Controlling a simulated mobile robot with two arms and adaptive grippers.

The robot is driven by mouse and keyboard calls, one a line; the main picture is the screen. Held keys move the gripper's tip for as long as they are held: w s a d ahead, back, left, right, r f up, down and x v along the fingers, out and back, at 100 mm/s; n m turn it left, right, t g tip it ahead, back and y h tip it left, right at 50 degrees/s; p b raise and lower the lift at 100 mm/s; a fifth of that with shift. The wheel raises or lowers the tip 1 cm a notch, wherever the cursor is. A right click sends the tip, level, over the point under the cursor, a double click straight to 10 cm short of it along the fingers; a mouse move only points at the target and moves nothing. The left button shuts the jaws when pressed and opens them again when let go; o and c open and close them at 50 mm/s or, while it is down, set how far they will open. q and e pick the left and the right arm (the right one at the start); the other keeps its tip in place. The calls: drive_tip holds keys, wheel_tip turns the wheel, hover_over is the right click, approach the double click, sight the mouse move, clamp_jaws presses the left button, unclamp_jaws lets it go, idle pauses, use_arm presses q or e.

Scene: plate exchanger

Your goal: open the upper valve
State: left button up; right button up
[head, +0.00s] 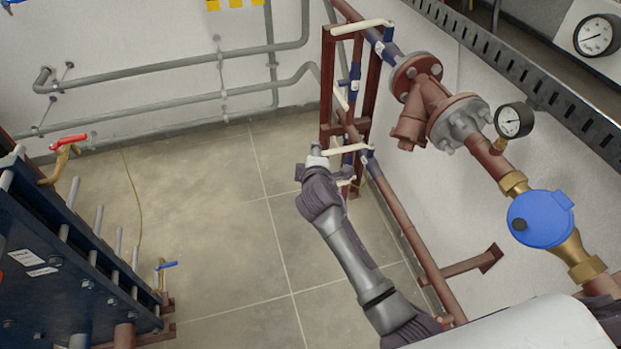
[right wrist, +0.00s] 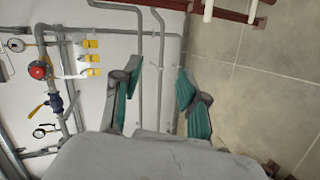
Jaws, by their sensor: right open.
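Valves with long cream lever handles sit on a dark red pipe frame (head: 328,85) in the head view. The upper handle (head: 360,28) lies across the top of the frame. A lower handle (head: 346,149) lies further down, and a short cream handle shows between them. Two pale bars, probably handles, show at the top edge of the right wrist view (right wrist: 208,10). My right gripper (head: 317,160) is beside the lower handle, apart from the upper one. The wrist view shows its two fingers (right wrist: 155,92) spread with nothing between them. My left gripper is not in view.
A red-brown pipe with a gauge (head: 514,120) and a blue-capped meter (head: 541,218) runs along the right. A dark blue plate exchanger (head: 50,270) stands at the left. Grey pipes (head: 170,65) line the back wall. The tiled floor (head: 215,220) between is clear.

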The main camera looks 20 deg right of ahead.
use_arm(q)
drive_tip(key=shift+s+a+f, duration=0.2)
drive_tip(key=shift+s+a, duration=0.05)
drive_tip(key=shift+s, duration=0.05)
use_arm(e)
drive_tip(key=shift+g+y, duration=0.3)
drive_tip(key=shift+g, duration=0.1)
drive_tip(key=shift+s+a+f, duration=0.1)
drive_tip(key=shift+s+f, duration=0.2)
drive_tip(key=shift+f, duration=0.55)
drive_tip(key=shift+s+a+f, duration=0.15)
drive_tip(key=shift+s+f, duration=0.15)
drive_tip(key=shift+f, duration=0.6)
drive_tip(key=shift+s+a+f, duration=0.1)
drive_tip(key=shift+s+f, duration=0.2)
drive_tip(key=shift+f, duration=0.55)
drive_tip(key=shift+c, duration=0.4)
